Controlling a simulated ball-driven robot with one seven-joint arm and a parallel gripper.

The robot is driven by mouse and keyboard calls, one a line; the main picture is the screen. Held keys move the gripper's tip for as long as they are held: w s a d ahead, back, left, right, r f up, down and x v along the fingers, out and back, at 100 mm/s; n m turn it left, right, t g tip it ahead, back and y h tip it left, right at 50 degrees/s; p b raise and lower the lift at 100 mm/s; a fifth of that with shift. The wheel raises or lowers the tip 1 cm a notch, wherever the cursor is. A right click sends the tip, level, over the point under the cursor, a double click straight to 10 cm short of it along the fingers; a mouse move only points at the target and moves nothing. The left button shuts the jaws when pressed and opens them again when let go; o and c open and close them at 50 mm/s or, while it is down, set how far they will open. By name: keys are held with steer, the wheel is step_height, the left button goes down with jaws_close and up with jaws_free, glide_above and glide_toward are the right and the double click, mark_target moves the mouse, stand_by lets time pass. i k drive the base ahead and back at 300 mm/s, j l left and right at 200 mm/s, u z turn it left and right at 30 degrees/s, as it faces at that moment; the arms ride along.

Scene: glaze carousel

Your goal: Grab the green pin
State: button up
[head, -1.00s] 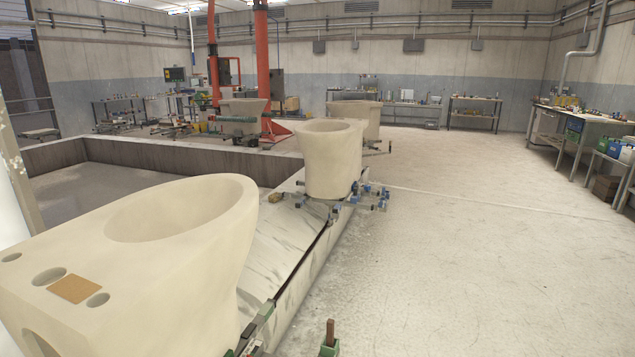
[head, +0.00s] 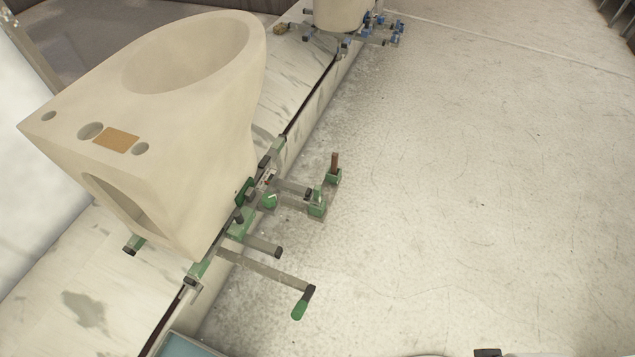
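Green-marked metal fittings stick out from the side of the cream ceramic toilet bowl's stand. A green-ended bar (head: 299,306) reaches out to the right, nearest to me. Further along, a green block (head: 317,208) sits at the end of a grey bar, and a green socket (head: 332,178) beyond it carries an upright reddish-brown peg (head: 334,162). A rounded green piece (head: 268,201) lies closer to the bowl. I cannot tell for sure which of these green parts is the pin. My gripper is not recognisable in the view.
The large cream toilet bowl (head: 190,120) stands on a pale, stained ledge (head: 85,300) at left. A second bowl (head: 338,14) with blue-ended fittings (head: 385,27) is further back. The concrete floor (head: 470,190) at right is clear. A small dark object (head: 487,352) shows at the bottom edge.

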mark_target(316, 189)
steer(key=i+l+u, duration=0.1)
steer(key=u, duration=0.6)
steer(key=i+l+u, duration=0.25)
steer(key=l+u, duration=0.25)
steer(key=l, duration=0.2)
steer(key=i+l+u, duration=0.2)
steer(key=l, duration=0.2)
steer(key=l+u, duration=0.25)
steer(key=l, duration=0.15)
steer(key=i+l, duration=0.1)
steer(key=l, duration=0.5)
steer(key=i+l, duration=0.1)
steer(key=l, duration=0.45)
steer(key=i+l+u, duration=0.1)
steer(key=l, duration=0.5)
